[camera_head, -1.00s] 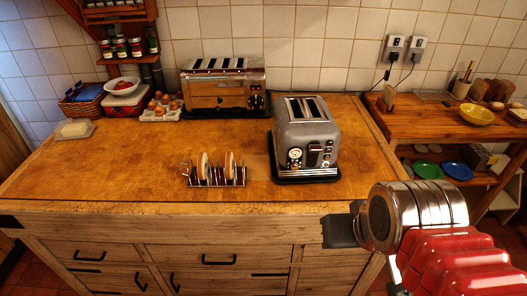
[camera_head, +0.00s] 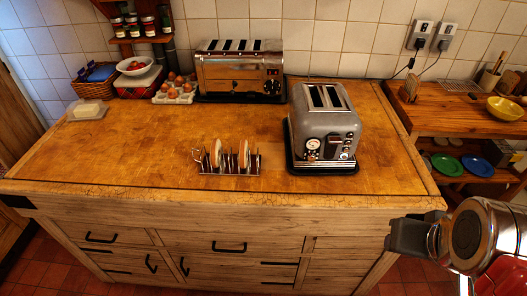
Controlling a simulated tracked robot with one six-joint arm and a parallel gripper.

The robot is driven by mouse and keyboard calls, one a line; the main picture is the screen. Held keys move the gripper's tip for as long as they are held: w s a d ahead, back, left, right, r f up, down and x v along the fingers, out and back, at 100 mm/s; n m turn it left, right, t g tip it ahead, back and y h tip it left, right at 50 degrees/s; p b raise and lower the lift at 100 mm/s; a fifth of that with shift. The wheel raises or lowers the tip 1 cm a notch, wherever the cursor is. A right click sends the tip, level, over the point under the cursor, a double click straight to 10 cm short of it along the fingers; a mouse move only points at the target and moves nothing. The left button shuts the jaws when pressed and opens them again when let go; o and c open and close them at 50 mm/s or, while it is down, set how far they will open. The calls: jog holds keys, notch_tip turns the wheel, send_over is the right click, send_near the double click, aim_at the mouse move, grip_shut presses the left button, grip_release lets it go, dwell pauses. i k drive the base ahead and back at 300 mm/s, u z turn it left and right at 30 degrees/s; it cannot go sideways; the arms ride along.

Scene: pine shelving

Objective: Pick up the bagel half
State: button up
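A metal toast rack (camera_head: 250,170) stands near the front middle of the wooden counter. It holds two upright pale slices with brown edges, a left one (camera_head: 216,153) and a right one (camera_head: 243,153). They are too small for me to tell whether either is a bagel half. No other bagel half shows clearly. My gripper (camera_head: 408,237) is at the lower right, in front of the counter's front edge. It is well to the right of the rack and touches nothing that I can see. Its fingers are dark and seen from behind, so their opening is hidden.
A grey two-slot toaster (camera_head: 325,130) stands right of the rack. A wide chrome toaster (camera_head: 238,72) stands behind, beside an egg tray (camera_head: 174,93). A butter dish (camera_head: 87,110) is at the left. The counter (camera_head: 120,150) is clear left of the rack. A lower side table (camera_head: 445,100) is at the right.

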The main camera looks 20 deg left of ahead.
aim_at(244, 144)
jog(key=z, duration=1.05)
jog(key=k, duration=1.2)
jog(key=u, duration=1.6)
jog(key=i, duration=0.4)
jog(key=z, duration=0.1)
